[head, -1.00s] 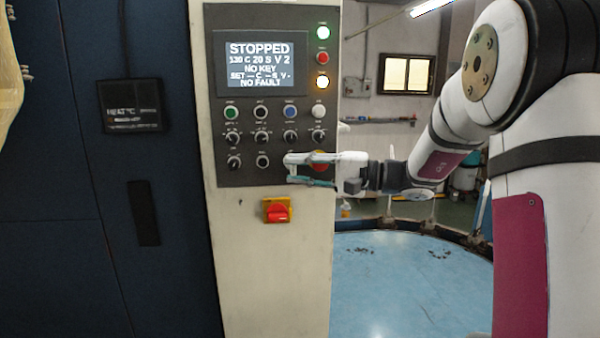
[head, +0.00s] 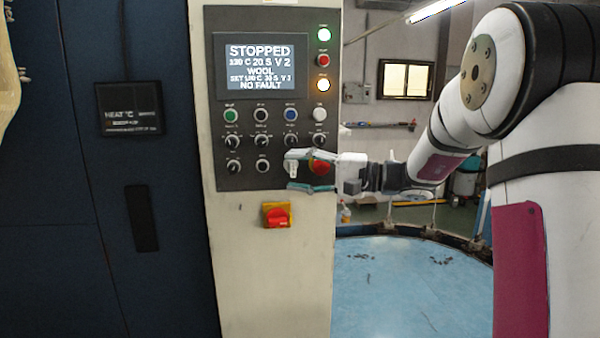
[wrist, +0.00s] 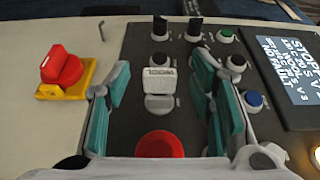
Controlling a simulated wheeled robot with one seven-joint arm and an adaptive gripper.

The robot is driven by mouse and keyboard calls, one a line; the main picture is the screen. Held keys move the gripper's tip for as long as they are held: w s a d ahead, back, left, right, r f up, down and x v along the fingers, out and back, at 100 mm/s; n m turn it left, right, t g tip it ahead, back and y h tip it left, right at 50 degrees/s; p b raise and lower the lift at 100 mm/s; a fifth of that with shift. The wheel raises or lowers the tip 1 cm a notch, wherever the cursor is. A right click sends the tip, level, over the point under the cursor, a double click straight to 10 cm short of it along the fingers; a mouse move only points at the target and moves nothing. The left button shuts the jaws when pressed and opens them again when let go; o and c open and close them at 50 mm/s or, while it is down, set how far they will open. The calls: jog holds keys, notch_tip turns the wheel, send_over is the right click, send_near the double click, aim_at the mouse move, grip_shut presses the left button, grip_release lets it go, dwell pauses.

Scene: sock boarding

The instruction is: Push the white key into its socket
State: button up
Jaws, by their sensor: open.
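The white key (wrist: 158,84), with dark lettering that looks like WOOL, sits at the panel in the wrist view. It also shows in the head view (head: 293,168) at the lower row of controls. The socket itself is hidden behind the key. The screen (head: 259,65) reads STOPPED, WOOL and NO FAULT. My gripper (head: 292,171) is open in front of the panel, one finger above the key and one below. In the wrist view my gripper (wrist: 161,72) has its teal-padded fingers on either side of the key, with gaps to both.
A red mushroom button (head: 320,167) is close beside the key, between my fingers in the wrist view. Knobs and coloured buttons fill the panel (head: 225,180) above and left. A red-and-yellow rotary switch (head: 277,214) is below the panel.

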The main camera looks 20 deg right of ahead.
jog(key=v, duration=1.2)
dwell(0.3)
jog(key=s+a+f+n+g+h, duration=0.1)
jog(key=s+a+f+g+h, duration=0.2)
jog(key=s+a, duration=0.45)
jog(key=s+a+f+n+g+h, duration=0.2)
jog(key=s+a+g+h, duration=0.15)
jog(key=s+a, duration=0.4)
jog(key=s+d+f+n+t+h, duration=0.1)
jog(key=s+f+h, duration=0.1)
jog(key=s+h, duration=0.2)
jog(key=s+d+f+n+t+h, duration=0.1)
jog(key=s+d+f+n+h, duration=0.1)
jog(key=s+h, duration=0.2)
jog(key=s, duration=0.3)
jog(key=shift+n, duration=0.3)
